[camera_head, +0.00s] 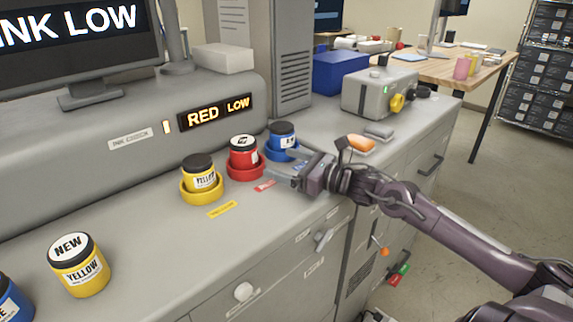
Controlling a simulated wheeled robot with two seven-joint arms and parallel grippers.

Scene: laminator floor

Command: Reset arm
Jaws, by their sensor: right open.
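My right gripper (284,175) is over the counter at the middle of the head view, on the arm that comes in from the right. Its jaws are open, with the fingers pointing left, close in front of the blue ink jar (282,136) and beside the red ink jar (243,152). I see nothing held in it. The blue jar's holder is partly hidden behind the gripper. The yellow ink jar (199,174) stands upright in a yellow holder further left. My left gripper is not in view.
A yellow jar marked NEW (79,264) and a cut-off blue jar (12,300) stand at the lower left. A display (215,113) reads RED LOW. A grey control box (380,92), an orange object (361,144) and a blue bin (340,72) are at the back right.

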